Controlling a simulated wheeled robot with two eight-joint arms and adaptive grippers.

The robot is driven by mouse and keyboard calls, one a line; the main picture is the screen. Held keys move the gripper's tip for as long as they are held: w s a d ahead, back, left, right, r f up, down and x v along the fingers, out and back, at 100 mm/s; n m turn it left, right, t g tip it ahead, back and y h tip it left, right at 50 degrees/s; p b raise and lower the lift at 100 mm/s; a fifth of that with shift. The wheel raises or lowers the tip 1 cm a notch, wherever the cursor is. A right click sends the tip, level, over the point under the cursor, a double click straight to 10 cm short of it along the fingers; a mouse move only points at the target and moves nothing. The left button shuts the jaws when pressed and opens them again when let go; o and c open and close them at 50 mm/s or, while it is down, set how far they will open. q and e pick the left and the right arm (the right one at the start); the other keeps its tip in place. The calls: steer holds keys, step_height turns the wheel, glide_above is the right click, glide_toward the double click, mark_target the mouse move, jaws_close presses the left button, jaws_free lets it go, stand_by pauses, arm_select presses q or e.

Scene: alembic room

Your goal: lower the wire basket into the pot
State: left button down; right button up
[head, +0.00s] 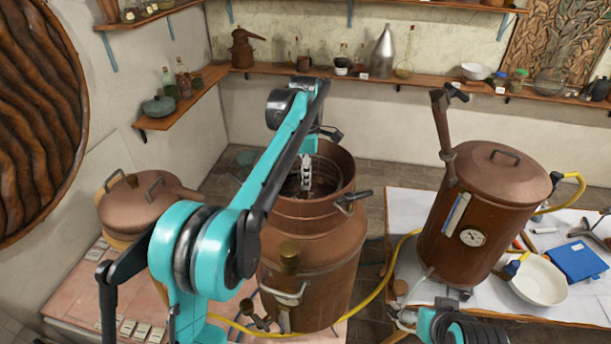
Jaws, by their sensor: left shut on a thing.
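The pot (315,262) is a large copper-brown vessel with an open top, standing in the middle of the head view. My left arm reaches over it from the left. My left gripper (306,184) points down inside the pot's mouth and is shut on the wire basket (322,188). Only a little of the basket shows, dark and grid-like inside the rim; its lower part is hidden by the pot wall and my arm. Part of my right arm shows at the bottom right, with the gripper (398,318) small and unclear at the frame's lower edge.
A copper lid (140,212) with handles lies at the left. A closed copper vessel (485,215) with a dial stands on the white table at the right, near a white bowl (540,281) and a blue book (578,262). A yellow hose (375,292) runs beside the pot.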

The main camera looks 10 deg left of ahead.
arm_select(q)
steer(key=shift+f, duration=0.15)
steer(key=c, duration=1.1)
jaws_free()
steer(key=shift+c, duration=0.2)
